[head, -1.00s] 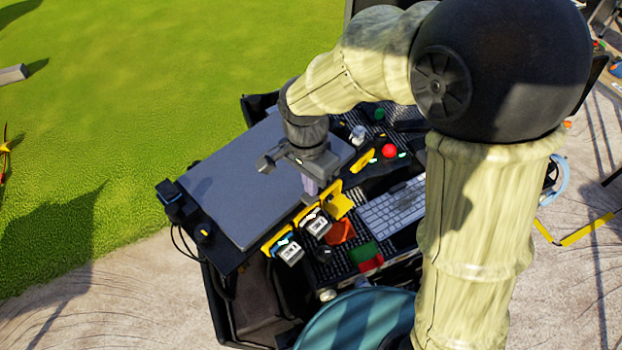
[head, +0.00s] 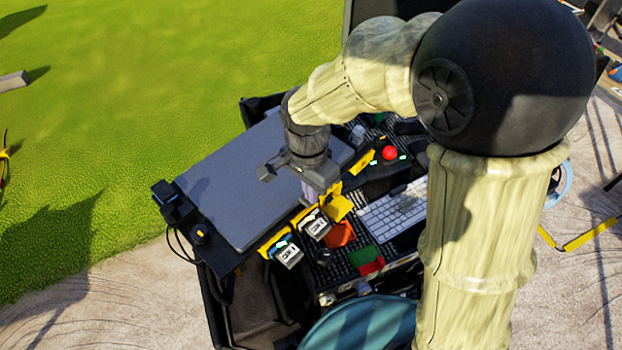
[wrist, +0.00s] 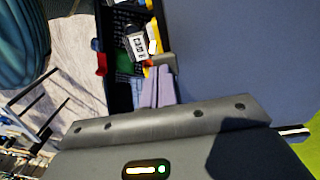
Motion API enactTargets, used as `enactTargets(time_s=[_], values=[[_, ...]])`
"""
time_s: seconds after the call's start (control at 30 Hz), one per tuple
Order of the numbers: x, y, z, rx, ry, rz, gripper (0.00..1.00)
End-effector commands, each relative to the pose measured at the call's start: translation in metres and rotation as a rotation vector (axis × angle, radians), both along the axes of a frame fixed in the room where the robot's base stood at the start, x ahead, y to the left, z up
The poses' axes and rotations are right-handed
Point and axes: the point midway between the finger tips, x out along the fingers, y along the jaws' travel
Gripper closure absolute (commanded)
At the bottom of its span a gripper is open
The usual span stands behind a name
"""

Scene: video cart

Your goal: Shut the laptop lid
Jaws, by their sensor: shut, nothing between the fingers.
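The laptop (head: 240,185) shows as a flat grey slab on the left part of the cart, with its lid down, lying flat or nearly so. No keyboard or screen of it shows. Any small gap under the lid is hidden from here. In the wrist view the lid (wrist: 235,55) is a plain blue-grey surface on the right. My gripper (head: 308,192) is at the lid's right edge, pointing down. Its lavender fingers (wrist: 156,86) are together and empty, beside the lid's edge. I cannot tell whether they touch it.
Yellow-edged boxes with white labels (head: 289,253) stand close to the fingers. A white keyboard (head: 395,210), a red button (head: 389,153) and an orange block (head: 340,234) are on the cart. A black device (head: 170,198) sits at the laptop's left corner. Grass lies beyond.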

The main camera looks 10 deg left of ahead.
Motion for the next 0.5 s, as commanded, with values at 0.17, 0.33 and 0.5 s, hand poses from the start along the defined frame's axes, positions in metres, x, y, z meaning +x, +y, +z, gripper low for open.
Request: enactTargets(time_s=[0.17, 0.33, 0.5], values=[[-0.007, -0.006, -0.005, -0.020, 0.027, -0.002, 1.00], [-0.006, -0.006, 0.018, -0.014, 0.017, -0.003, 1.00], [-0.005, -0.006, 0.041, -0.003, 0.003, -0.005, 1.00]])
